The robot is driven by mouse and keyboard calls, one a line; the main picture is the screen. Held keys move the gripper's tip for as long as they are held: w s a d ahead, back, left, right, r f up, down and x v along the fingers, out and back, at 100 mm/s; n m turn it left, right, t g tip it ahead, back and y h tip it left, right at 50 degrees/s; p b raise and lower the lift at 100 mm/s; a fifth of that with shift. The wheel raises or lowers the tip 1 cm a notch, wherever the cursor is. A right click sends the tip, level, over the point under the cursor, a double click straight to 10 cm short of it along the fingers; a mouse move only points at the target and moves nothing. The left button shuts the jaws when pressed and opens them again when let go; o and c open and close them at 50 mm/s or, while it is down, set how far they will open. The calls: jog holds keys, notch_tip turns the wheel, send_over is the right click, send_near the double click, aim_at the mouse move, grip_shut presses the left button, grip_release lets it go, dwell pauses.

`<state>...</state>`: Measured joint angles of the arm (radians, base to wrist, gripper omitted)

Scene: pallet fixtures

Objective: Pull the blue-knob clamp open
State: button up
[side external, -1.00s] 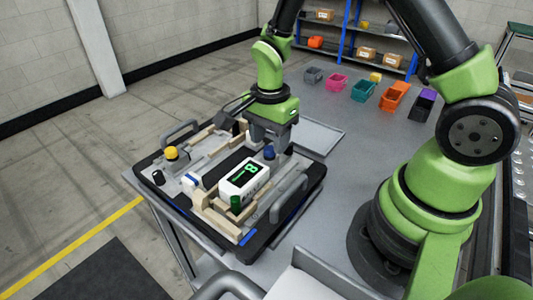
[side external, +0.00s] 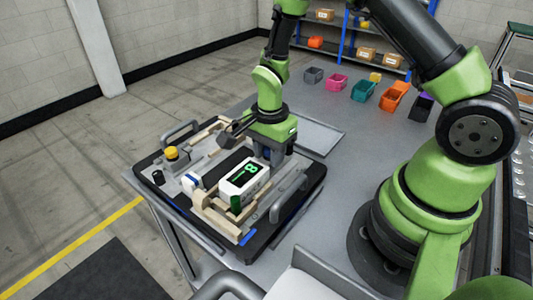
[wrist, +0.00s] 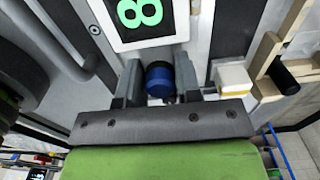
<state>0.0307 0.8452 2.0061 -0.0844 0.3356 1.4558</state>
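The blue knob (wrist: 158,80) of the clamp stands between the two fingers of my gripper (wrist: 157,72) in the wrist view. The fingers lie on either side of it with what look like narrow gaps, so my gripper appears open around it. In the side view my gripper (side external: 270,152) is low over the right back part of the fixture and hides the blue knob. A white device with a green digit display (side external: 244,179) sits in the fixture beside the knob; it also shows at the top of the wrist view (wrist: 140,18). The clamp's mechanism is mostly hidden.
The fixture pallet (side external: 222,247) has a yellow knob (side external: 171,153), a black knob (side external: 158,177), a green knob (side external: 236,203), wooden bars and grey handles (side external: 288,197). A grey tray (side external: 318,138) lies behind it. Coloured bins, including a teal one (side external: 363,90), stand farther back.

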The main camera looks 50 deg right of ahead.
jog(key=shift+d, duration=1.35)
jog(key=o, duration=0.7)
jog(key=shift+r, duration=4)
